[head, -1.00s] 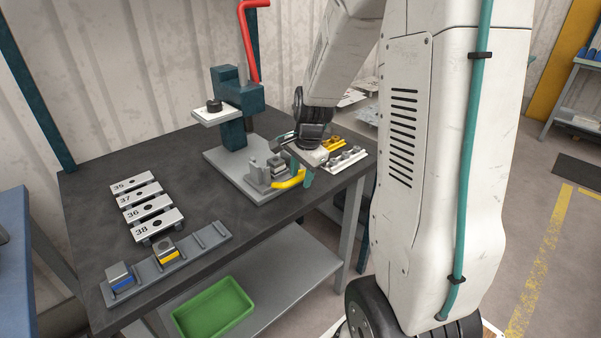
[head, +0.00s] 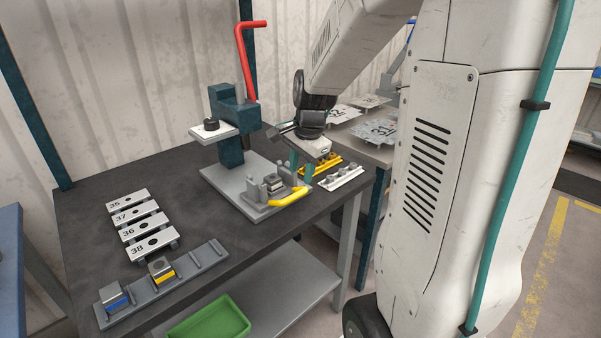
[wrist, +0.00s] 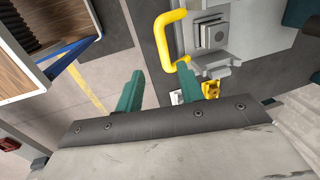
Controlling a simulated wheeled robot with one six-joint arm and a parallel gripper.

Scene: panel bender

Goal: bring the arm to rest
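My gripper (head: 300,168) is above the right part of the dark workbench (head: 95,185), beside the grey press with the red lever. In the wrist view its two green fingers (wrist: 165,92) stand wide apart with nothing between them. Below them there I see the bench edge and the floor. The press fixture with a yellow handle (head: 288,198) is just left of and below the fingers in the head view. The handle also shows in the wrist view (wrist: 163,40), apart from the fingers.
A yellow and a white holder (head: 340,178) lie by the bench's right edge, close to my gripper. Numbered plates (head: 140,222) and a grey rail with two blocks (head: 190,272) lie at left. A green bin (head: 215,318) sits on the lower shelf. Another table (head: 370,150) holds numbered sheets.

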